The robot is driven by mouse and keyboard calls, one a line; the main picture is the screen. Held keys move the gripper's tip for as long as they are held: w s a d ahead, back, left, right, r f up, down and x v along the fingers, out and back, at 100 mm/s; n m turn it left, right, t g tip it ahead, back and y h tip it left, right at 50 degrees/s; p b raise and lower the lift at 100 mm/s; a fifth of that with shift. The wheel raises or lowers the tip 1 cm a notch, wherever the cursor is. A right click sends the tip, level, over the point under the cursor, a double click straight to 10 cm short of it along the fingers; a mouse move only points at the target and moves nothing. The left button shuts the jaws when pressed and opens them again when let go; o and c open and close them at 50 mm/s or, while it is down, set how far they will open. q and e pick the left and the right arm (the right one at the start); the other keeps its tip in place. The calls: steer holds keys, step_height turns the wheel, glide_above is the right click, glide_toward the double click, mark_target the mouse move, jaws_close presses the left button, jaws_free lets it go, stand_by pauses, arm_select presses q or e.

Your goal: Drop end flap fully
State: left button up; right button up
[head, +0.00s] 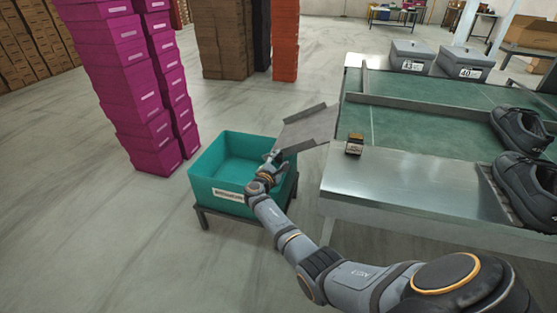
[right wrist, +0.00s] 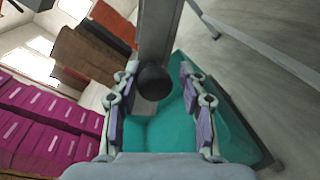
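The end flap (head: 308,128) is a grey metal plate with raised side rails at the left end of the table. It juts out toward the teal bin (head: 228,188) and looks slightly tilted; its exact angle is hard to tell. My right gripper (head: 272,158) is at the flap's outer end, above the bin. In the right wrist view its two fingers (right wrist: 159,105) are spread apart. A black round knob (right wrist: 154,82) on the flap's grey metal (right wrist: 158,30) shows between them, with gaps on both sides. My left gripper is not in view.
Stacks of magenta boxes (head: 125,85) stand left of the bin. The floor in front is clear.

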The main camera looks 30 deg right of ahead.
steer(key=shift+o, duration=0.5)
steer(key=shift+s+a, duration=0.1)
steer(key=shift+a, duration=0.2)
steer(key=v, duration=1.1)
steer(key=shift+s, duration=0.2)
steer(key=shift+a, duration=0.1)
